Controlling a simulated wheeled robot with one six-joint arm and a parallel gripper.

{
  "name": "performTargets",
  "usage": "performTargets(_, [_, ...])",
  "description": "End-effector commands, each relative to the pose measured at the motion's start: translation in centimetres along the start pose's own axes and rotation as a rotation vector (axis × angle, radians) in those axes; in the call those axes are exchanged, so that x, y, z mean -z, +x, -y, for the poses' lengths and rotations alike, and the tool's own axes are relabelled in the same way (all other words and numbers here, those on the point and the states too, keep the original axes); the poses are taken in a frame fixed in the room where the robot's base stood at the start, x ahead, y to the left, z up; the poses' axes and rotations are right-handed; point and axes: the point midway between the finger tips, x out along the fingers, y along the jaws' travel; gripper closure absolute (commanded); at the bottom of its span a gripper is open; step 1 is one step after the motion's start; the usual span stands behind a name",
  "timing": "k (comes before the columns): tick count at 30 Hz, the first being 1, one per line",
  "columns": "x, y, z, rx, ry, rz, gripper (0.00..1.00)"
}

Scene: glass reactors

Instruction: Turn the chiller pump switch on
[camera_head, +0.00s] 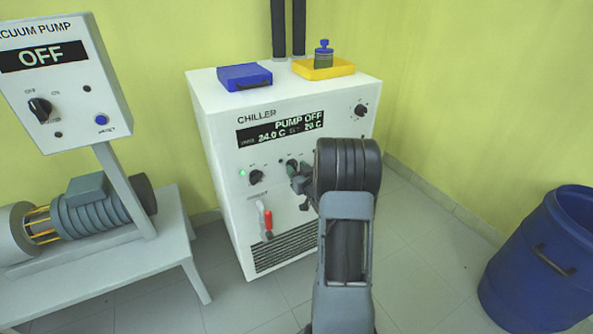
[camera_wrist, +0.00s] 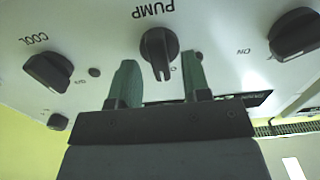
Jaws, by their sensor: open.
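The white chiller (camera_head: 225,180) stands in the middle of the head view; its display (camera_head: 280,131) reads PUMP OFF, 24.0 C and 20 C. The pump switch (camera_wrist: 159,50) is a black rotary knob below the label PUMP in the wrist view, which shows the panel upside down. My gripper (camera_wrist: 159,80) is open, with one green-grey finger on each side of the knob's pointer end. I cannot tell whether the fingers touch it. In the head view my gripper (camera_head: 297,172) is at the panel and partly hides the knob.
Beside the pump knob are the COOL knob (camera_wrist: 50,70) and another black knob (camera_wrist: 295,35). A red-handled valve (camera_head: 266,219) is low on the chiller front. A vacuum pump box (camera_head: 70,85) stands left and a blue barrel (camera_head: 540,265) right. Open floor lies between chiller and barrel.

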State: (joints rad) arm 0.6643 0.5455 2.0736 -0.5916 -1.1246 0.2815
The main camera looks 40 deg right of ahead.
Motion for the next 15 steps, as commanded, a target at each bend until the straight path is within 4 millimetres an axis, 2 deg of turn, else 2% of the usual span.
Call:
performTargets(12, [0.01, 0.66, 0.04, 0.000, 0.001, 0.000, 0.56])
performTargets(15, [0.00, 0.65, 0.04, 0.000, 0.001, 0.000, 0.64])
